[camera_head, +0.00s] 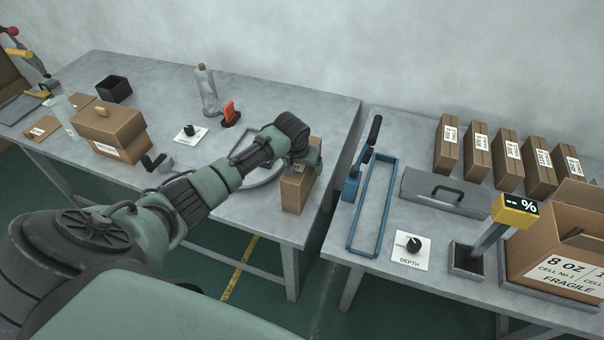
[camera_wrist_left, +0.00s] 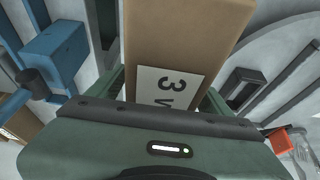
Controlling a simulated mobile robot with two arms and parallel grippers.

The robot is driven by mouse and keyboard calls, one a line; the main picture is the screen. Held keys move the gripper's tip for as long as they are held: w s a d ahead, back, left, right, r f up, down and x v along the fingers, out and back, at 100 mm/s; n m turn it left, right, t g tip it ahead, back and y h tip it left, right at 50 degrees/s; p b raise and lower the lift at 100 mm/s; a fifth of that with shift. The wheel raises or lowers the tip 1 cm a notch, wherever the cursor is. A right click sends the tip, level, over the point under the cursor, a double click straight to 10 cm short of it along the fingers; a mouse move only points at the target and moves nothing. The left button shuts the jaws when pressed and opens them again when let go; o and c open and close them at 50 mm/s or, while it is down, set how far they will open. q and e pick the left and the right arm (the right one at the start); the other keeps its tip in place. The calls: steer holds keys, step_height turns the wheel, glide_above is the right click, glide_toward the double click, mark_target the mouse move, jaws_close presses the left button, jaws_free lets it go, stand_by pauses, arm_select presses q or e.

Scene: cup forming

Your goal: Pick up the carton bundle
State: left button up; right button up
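A tall brown carton bundle (camera_head: 297,188) stands at the front right corner of the left table. In the left wrist view the carton bundle (camera_wrist_left: 182,35) fills the middle, with a white label reading "3 W". My left gripper (camera_head: 306,152) is at the top of it, covering part of it in the head view. In the left wrist view the fingers of my left gripper (camera_wrist_left: 165,90) lie close along both sides of the carton. I cannot tell whether they press on it. My right gripper is not in view.
Several similar labelled cartons (camera_head: 507,162) stand in a row on the right table. A blue frame (camera_head: 373,205) with a lever, a grey lidded case (camera_head: 445,192) and a large open box (camera_head: 560,250) are there too. A gap separates the tables. A brown box (camera_head: 110,132) stands at left.

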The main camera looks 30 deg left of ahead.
arm_select(q)
jaws_close()
steer(key=shift+w, duration=0.15)
steer(key=shift+r, duration=0.15)
